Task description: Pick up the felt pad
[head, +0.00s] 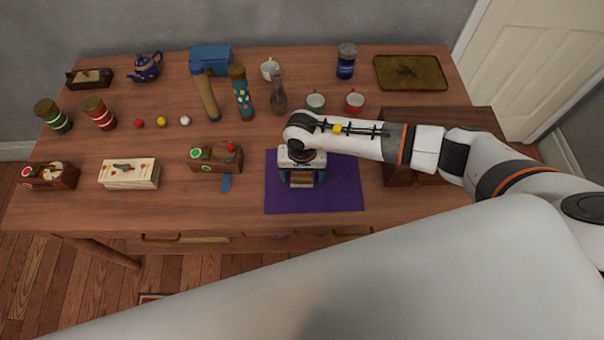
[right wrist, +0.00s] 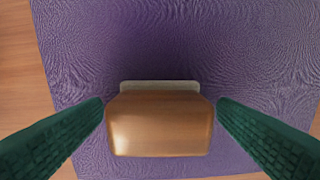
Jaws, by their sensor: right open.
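The felt pad (head: 302,182) looks like a small brown block with a pale strip along its far edge. It lies on the purple mat (head: 341,188). In the right wrist view the pad (right wrist: 160,127) sits in the middle, between the two green fingers. My right gripper (head: 301,176) points down over the pad with its fingers open. One finger is on each side of the pad, and a narrow gap shows near each fingertip. In the head view the gripper body hides the pad's far part. My left gripper is not in view.
A wooden box with red and green knobs (head: 217,158) stands left of the mat. A cream box (head: 129,173) is farther left. The mat around the pad is clear.

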